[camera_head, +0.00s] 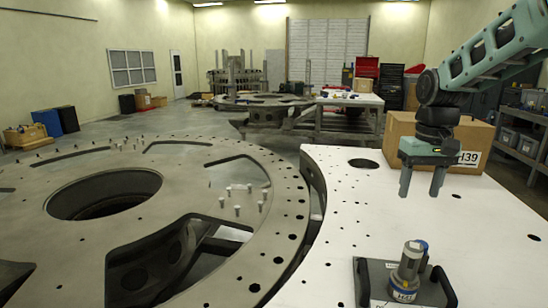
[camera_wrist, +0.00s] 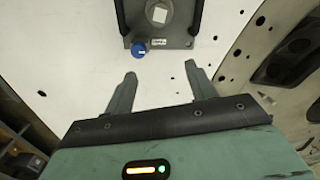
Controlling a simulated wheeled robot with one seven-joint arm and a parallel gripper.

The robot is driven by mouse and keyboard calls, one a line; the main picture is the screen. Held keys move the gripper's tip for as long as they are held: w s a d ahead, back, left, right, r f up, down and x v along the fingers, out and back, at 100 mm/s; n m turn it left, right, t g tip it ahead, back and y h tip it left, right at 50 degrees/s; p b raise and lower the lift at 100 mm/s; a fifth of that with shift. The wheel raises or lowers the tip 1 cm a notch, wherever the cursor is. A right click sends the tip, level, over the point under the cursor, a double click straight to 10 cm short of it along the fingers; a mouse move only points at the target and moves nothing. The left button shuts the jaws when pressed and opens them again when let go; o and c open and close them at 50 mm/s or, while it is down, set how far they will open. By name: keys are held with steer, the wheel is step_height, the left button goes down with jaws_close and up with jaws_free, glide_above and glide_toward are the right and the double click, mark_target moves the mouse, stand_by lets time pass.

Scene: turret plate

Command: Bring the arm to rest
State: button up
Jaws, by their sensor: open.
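My gripper (camera_head: 422,180) hangs from my teal arm at the upper right, fingers pointing down over the white table (camera_head: 330,240). Its two fingers are apart with nothing between them. In the wrist view, my gripper (camera_wrist: 162,85) shows the same open, empty fingers above the white surface. A grey metal cylinder with a label (camera_head: 406,272) stands on a dark plate with handles (camera_head: 374,285) at the front right of the table. The plate also shows in the wrist view (camera_wrist: 175,41), apart from the fingertips, with a blue-topped part (camera_wrist: 138,48) at its edge.
A cardboard box (camera_head: 398,132) stands on the table behind my gripper. The large turret plate (camera_head: 215,165) fills the left, with several upright pins (camera_head: 237,210) on it. Shelves (camera_head: 520,140) stand at the far right. The white table's middle is clear.

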steer(key=s+a+f+n, duration=0.2)
steer(key=s+a, duration=0.5)
steer(key=a, duration=0.4)
steer(key=s+a+f+n, duration=0.3)
steer(key=s+a, duration=0.2)
steer(key=s, duration=0.6)
steer(key=s+a+f+n, duration=0.3)
steer(key=s+a, duration=0.1)
steer(key=s, duration=0.7)
steer(key=shift+a, duration=0.4)
